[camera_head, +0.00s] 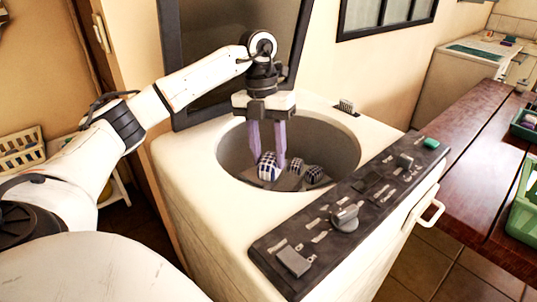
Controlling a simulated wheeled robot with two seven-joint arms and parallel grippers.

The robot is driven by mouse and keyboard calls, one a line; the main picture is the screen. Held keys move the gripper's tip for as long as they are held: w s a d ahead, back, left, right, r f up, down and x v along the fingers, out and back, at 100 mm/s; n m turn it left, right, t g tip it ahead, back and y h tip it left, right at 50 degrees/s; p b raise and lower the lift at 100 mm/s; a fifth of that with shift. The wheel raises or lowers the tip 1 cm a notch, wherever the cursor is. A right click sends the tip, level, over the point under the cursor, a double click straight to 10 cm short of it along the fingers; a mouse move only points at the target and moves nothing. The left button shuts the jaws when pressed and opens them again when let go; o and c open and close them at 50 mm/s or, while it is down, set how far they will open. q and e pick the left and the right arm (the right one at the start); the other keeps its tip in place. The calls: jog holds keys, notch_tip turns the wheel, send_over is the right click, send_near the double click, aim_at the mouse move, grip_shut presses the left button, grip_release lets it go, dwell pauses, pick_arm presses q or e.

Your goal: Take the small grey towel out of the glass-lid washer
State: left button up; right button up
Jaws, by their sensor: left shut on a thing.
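The glass-lid washer (190,165) is a white top-loader with its dark glass lid (215,40) raised behind the round opening. My left gripper (268,162) points straight down into the grey drum. Its two purple fingers are shut on a bundled blue-and-white checked cloth (267,168), low in the drum. Two more checked bundles, one in the middle (297,165) and one at the right (314,174), lie beside it. A greyish patch (288,182) lies under them; I cannot tell whether it is the small grey towel or the drum floor. My right gripper is not in view.
The washer's dark control panel (375,190) with knobs runs along its front edge. A wooden table (480,160) with green baskets (524,205) stands at the right. A cream basket (20,150) is at the far left.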

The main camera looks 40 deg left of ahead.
aim_at(270, 158)
pick_arm(q)
jog(key=shift+r, duration=0.15)
jog(key=shift+r, duration=1.5)
